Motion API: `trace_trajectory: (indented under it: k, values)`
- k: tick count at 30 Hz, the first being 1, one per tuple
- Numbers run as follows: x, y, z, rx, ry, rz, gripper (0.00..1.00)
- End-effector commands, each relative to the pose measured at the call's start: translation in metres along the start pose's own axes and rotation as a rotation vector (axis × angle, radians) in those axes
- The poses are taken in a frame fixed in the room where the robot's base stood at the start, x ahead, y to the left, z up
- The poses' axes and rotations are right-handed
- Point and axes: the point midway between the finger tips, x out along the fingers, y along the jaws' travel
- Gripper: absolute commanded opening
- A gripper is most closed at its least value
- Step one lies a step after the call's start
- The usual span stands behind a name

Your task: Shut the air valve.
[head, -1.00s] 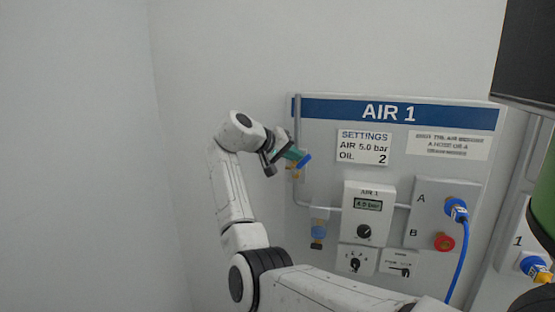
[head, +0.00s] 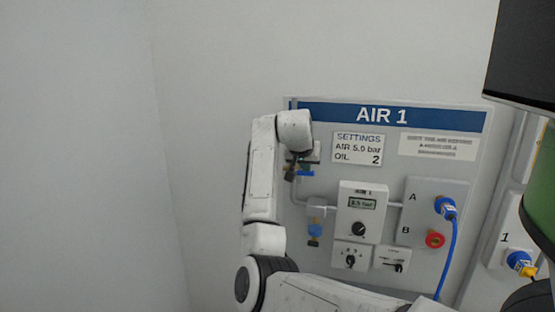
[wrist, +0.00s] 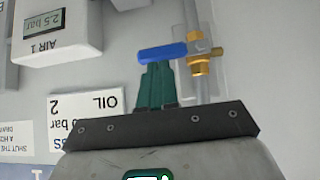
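The air valve is a brass body (wrist: 198,66) on a grey vertical pipe, with a blue lever (wrist: 163,53). In the wrist view the lever lies crosswise to the pipe, pointing left. In the head view the blue lever (head: 306,173) shows small below my wrist. My gripper (wrist: 155,66) has its green fingers close together, with nothing seen between them. Their tips are right at the lever's lower edge in the wrist view; I cannot tell whether they touch it. The gauge display (head: 362,203) reads 2.5 bar.
The AIR 1 panel (head: 470,150) carries a settings card (head: 358,149), knobs below the gauge, a blue hose plug (head: 445,207) at A and a red fitting (head: 435,239) at B. A dark screen (head: 520,55) hangs at the right. The wall at left is clear.

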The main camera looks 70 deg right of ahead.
Motion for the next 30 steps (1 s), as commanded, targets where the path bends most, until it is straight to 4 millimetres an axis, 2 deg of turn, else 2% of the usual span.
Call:
trace_trajectory:
  k: [23, 30]
  values:
    - [0.004, 0.003, 0.004, 0.054, -0.004, -0.056, 0.0]
    - [-0.006, 0.002, -0.006, 0.054, -0.003, -0.057, 0.0]
